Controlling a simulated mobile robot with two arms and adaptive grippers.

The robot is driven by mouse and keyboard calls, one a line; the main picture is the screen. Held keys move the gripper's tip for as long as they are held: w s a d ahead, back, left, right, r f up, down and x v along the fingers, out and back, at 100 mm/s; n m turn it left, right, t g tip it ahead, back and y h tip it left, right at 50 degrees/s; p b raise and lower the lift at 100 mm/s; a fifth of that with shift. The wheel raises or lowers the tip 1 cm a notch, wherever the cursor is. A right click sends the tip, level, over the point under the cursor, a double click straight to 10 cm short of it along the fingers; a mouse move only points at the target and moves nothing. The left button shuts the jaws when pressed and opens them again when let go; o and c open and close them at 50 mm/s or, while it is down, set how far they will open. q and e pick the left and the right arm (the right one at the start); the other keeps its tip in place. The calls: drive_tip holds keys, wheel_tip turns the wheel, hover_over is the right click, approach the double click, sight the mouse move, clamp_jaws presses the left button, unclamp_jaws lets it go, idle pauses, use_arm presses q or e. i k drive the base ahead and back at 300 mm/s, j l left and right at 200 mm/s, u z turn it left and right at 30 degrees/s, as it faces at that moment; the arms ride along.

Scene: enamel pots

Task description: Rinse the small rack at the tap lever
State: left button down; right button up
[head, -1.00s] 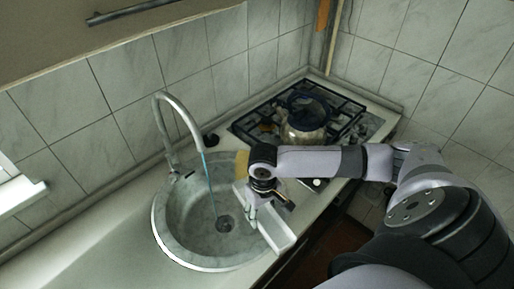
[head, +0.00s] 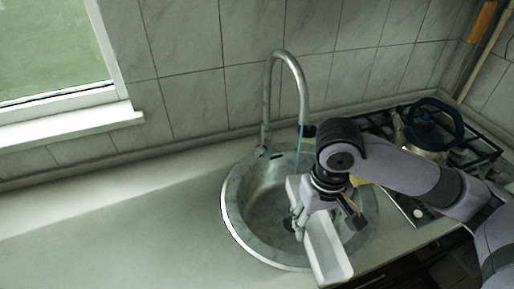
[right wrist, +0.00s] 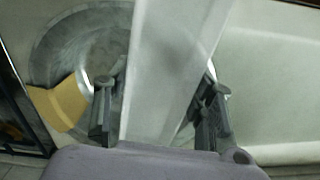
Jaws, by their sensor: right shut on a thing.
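The small rack (head: 329,250) is a long pale, trough-like piece, held tilted over the right front part of the round sink basin (head: 236,222). My right gripper (head: 304,222) is shut on it. In the right wrist view the rack (right wrist: 172,55) runs between the two dark fingers of the gripper (right wrist: 158,112). The curved metal tap (head: 267,98) stands behind the basin, with a thin blue water stream (head: 299,150) falling from its spout. I cannot clearly make out the lever near the tap's base. My left gripper is out of view.
A yellow sponge-like block (right wrist: 60,103) lies by the basin rim. A kettle (head: 428,135) stands on the gas hob (head: 484,158) at the right. The counter (head: 120,225) left of the basin is clear. A tiled wall and window close off the back.

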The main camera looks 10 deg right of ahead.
sight(262, 142)
drive_tip(key=k+l+z, duration=0.15)
drive_tip(key=k+z, duration=0.25)
drive_tip(key=k, duration=0.25)
drive_tip(key=j+z, duration=0.25)
drive_tip(key=z, duration=0.2)
drive_tip(key=j+z, duration=0.25)
drive_tip(key=z, duration=0.25)
